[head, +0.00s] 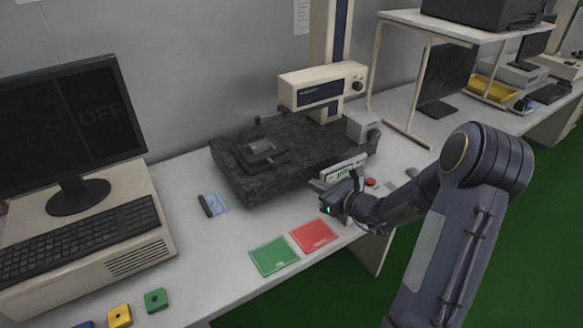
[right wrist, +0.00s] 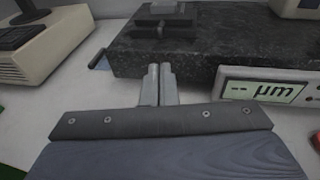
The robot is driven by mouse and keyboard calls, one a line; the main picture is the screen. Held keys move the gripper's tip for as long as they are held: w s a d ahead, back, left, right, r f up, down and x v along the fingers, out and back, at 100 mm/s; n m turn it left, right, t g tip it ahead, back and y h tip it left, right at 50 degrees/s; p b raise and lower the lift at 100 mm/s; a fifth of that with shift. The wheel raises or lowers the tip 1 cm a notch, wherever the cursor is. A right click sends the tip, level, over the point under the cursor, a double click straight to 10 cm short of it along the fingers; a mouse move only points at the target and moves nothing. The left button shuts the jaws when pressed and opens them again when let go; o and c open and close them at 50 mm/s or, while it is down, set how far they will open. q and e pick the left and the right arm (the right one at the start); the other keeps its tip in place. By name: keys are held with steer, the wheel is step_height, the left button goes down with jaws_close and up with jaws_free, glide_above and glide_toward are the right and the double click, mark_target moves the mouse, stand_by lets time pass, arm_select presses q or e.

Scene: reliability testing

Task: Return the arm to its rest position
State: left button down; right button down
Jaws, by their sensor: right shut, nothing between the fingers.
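My right arm (head: 455,220) comes in from the right in the head view, bent at the elbow, with its forearm reaching left over the white bench. My right gripper (head: 327,208) is near the bench's front, just before the dark granite block of the measuring machine. In the right wrist view the two fingers (right wrist: 158,85) are together and empty, pointing toward the front face of the granite block (right wrist: 215,55). My left gripper is not in view.
A display unit (head: 343,168) stands close beside the right gripper, with a red button (head: 370,182) nearby. A green card (head: 274,256) and a red card (head: 313,234) lie in front. A monitor (head: 70,125) and keyboard (head: 78,236) are at left.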

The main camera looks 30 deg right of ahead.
steer(key=s+a+r+n+g+y, duration=0.3)
steer(key=s+a+r+n, duration=0.3)
steer(key=a+n, duration=0.2)
steer(key=s+a+r+n+g+y, duration=0.3)
steer(key=s+a+r+n, duration=0.2)
steer(key=a+n, duration=0.25)
steer(key=s+a+n+g+h+p, duration=0.1)
steer(key=s+a+n+g, duration=0.25)
steer(key=s+n, duration=0.5)
steer(key=s+d+f+n+h, duration=0.3)
steer(key=s+n+h, duration=0.2)
steer(key=s+n, duration=0.2)
steer(key=s, duration=0.2)
steer(key=shift+s+d+h, duration=0.15)
steer(key=shift+s+h, duration=0.15)
steer(key=shift+s, duration=0.1)
